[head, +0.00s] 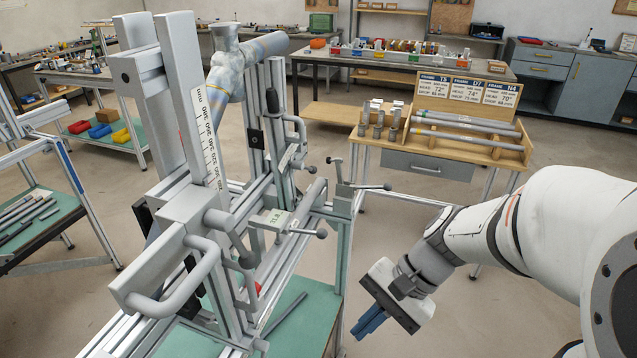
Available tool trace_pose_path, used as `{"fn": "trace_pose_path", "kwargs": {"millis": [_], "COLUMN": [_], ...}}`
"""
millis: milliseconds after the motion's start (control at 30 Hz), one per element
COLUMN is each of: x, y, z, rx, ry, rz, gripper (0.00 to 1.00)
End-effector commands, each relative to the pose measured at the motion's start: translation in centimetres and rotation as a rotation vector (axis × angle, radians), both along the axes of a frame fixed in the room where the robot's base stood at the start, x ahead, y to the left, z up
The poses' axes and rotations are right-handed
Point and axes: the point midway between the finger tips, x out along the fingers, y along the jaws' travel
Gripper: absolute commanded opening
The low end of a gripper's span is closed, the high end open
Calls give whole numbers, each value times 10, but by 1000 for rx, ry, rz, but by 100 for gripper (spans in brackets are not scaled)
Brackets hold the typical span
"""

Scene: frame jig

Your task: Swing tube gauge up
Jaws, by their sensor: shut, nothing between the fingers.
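The frame jig (185,210) stands at the left, built of grey metal beams with a white millimetre scale (207,135) on its upright. A small block with a numbered label (273,219) sits at the middle of the jig, beside rods and ball-ended levers (321,233). I cannot tell for sure which of these parts is the tube gauge. A bent grey handle (185,285) sticks out at the jig's near side. My gripper (369,322) is at the lower right of the jig, pointing down, with its blue fingers shut and empty, apart from the jig.
A wooden stand (440,150) with tubes and three label cards stands behind, right of the jig. A green-topped bench (300,300) is under the jig, with a loose rod (285,315) on it. Floor between my gripper and the stand is clear.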

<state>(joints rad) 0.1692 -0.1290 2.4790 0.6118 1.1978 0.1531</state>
Motion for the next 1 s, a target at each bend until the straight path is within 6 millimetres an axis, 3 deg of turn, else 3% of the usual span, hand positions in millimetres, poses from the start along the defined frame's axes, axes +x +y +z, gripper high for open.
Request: {"fn": "trace_pose_path", "kwargs": {"millis": [33, 200, 333, 500, 700, 1000], "x": [5, 29, 58, 99, 135, 150], "y": [6, 24, 27, 16, -7, -19], "z": [-11, -21, -29, -41, -54, -60], "rx": [69, 309, 497, 736, 940, 1027], "ry": [75, 292, 439, 599, 703, 735], "rz": [-68, -297, -475, -695, -874, -950], "gripper": [0, 0, 0, 0, 0, 0]}}
